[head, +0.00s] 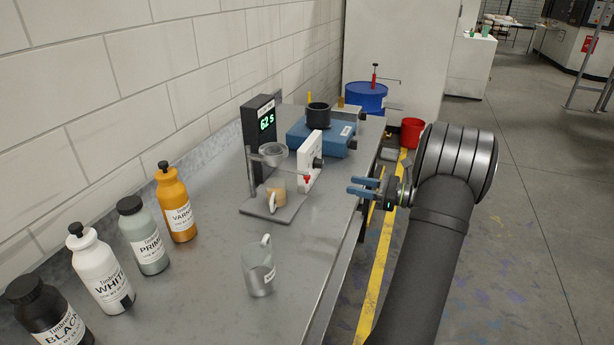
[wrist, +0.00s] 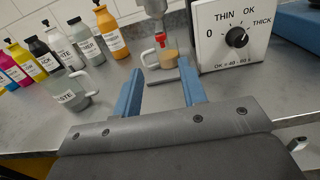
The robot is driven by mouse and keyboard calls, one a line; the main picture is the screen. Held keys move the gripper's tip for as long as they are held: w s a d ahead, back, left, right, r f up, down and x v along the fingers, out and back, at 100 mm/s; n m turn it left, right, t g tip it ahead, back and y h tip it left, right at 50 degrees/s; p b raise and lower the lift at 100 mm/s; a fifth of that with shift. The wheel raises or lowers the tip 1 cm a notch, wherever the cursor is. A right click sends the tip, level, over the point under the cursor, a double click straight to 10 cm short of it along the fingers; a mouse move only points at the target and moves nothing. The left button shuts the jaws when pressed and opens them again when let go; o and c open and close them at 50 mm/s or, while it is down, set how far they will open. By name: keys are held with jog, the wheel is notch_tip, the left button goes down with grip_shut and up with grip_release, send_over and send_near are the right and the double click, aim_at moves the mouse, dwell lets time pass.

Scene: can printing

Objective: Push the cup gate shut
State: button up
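The flow cup (head: 273,154) is held on a stand with a dark post. A small red-tipped piece, apparently the gate's handle (head: 307,180), sticks out below and right of it; it also shows in the wrist view (wrist: 160,41). Whether the gate is open or shut is too small to tell. A clear mug with tan liquid (head: 276,195) stands on the stand's base under the cup. My gripper (head: 350,187) is to the right of the stand, near the bench edge, apart from the red tip.
A timer (head: 266,122) reads 62 s. A white dial box (head: 311,160) stands beside the stand, near my fingers. Behind are a blue device (head: 330,142) and a blue drum (head: 365,97). A clear mug (head: 259,272) stands in front; several bottles (head: 177,210) line the left.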

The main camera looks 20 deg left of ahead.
aim_at(307, 173)
jog(key=a, duration=1.5)
jog(key=shift+a, duration=0.2)
